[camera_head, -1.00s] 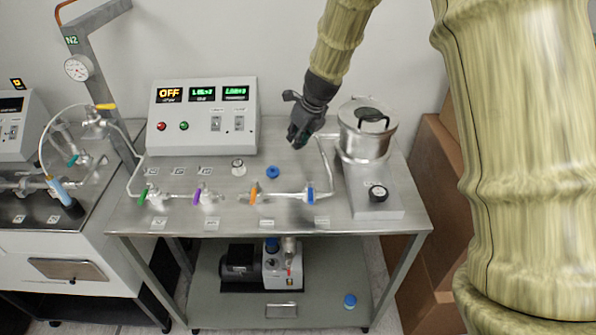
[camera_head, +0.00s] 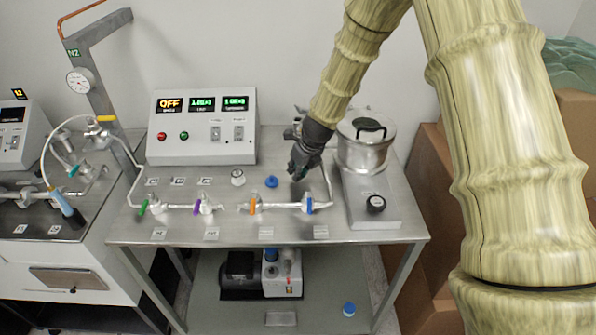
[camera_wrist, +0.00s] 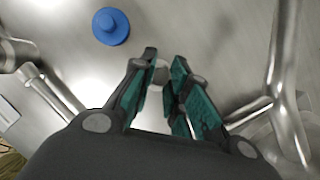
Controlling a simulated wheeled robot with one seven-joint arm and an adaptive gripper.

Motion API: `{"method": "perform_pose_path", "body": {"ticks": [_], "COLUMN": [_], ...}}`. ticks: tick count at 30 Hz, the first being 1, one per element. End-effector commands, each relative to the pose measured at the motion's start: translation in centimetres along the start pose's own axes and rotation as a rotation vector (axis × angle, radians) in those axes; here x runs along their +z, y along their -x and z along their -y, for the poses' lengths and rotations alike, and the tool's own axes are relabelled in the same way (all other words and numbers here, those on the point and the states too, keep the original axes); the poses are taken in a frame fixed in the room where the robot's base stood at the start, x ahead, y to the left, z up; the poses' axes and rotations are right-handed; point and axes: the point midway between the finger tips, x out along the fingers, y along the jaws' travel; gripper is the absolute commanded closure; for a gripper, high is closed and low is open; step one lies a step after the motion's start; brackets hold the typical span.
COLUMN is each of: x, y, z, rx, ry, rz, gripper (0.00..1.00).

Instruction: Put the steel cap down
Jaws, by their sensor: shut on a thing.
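My gripper (camera_head: 297,172) is low over the steel bench top, between the blue cap and the pot on the right. In the wrist view its green-padded fingers (camera_wrist: 164,85) are shut on a small round grey piece, the steel cap (camera_wrist: 161,72). Most of the cap is hidden by the fingertips, and I cannot tell whether it touches the bench. In the head view the cap is too small and covered to make out. The blue cap (camera_head: 271,182) lies on the bench just left of my gripper; it also shows in the wrist view (camera_wrist: 111,26).
A glass manifold with coloured valves (camera_head: 254,204) runs along the bench front, its tube rising right of my gripper. A steel pot (camera_head: 364,150) stands on a plate at the right. A control box (camera_head: 203,130) and a small whitish jar (camera_head: 238,177) are left.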

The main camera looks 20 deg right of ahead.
Motion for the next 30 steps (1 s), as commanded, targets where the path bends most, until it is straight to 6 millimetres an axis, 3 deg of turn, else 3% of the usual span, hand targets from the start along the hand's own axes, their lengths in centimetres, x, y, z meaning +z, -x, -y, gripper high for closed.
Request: {"method": "perform_pose_path", "body": {"ticks": [15, 16, 19, 30], "x": [-0.56, -0.53, -0.52, -0.35], "y": [-1.27, -1.2, -1.19, -0.85], "z": [-0.01, -0.01, -0.01, 0.01], "rx": [0.0, 0.0, 0.0, -0.001], "ry": [0.0, 0.0, 0.001, 0.001], "rz": [0.0, 0.0, 0.0, 0.001], "gripper": [1.0, 0.78, 0.62, 0.62]}}
